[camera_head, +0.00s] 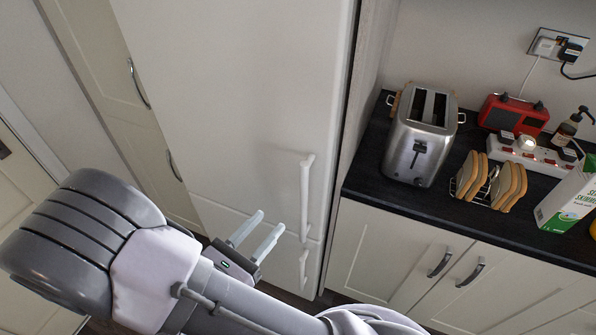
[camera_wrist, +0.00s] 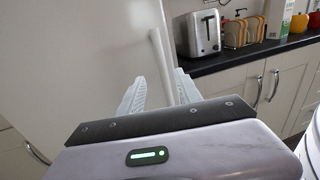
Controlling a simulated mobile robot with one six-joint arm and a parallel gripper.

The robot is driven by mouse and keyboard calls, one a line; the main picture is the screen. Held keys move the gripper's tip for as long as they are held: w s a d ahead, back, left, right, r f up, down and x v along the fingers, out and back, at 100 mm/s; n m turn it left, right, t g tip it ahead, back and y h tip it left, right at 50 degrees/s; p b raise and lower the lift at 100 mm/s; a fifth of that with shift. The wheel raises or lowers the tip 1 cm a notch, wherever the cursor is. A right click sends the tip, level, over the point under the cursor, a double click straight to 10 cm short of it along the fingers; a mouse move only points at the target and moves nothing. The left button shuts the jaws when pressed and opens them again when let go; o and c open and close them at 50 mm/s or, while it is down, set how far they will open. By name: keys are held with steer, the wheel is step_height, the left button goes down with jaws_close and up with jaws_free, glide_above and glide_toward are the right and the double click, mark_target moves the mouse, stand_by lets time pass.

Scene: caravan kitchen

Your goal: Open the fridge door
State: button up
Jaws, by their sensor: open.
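The fridge is a tall white unit with its large upper door (camera_head: 235,90) shut. A white vertical bar handle (camera_head: 306,195) is on the door's right side; it also shows in the wrist view (camera_wrist: 161,60). A shorter white handle (camera_head: 303,268) is on the lower door (camera_head: 270,255). My gripper (camera_head: 256,232) is open and empty, its two pale fingers apart. In the head view it is left of the upper handle's lower end. In the wrist view the handle appears beyond and between the fingers (camera_wrist: 158,90); the distance between them is hard to tell.
Right of the fridge is a dark worktop (camera_head: 400,195) over cream cupboards (camera_head: 380,255). On it are a steel toaster (camera_head: 420,145), toast in a rack (camera_head: 490,183), a red radio (camera_head: 513,115), a power strip (camera_head: 540,157) and a carton (camera_head: 568,203). Tall cream cupboards (camera_head: 95,60) are on the left.

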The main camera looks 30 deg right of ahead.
mark_target(301, 187)
steer(key=b+x, duration=0.3)
steer(key=x, duration=1.2)
steer(key=shift+d, duration=0.15)
jaws_close()
stand_by(0.5)
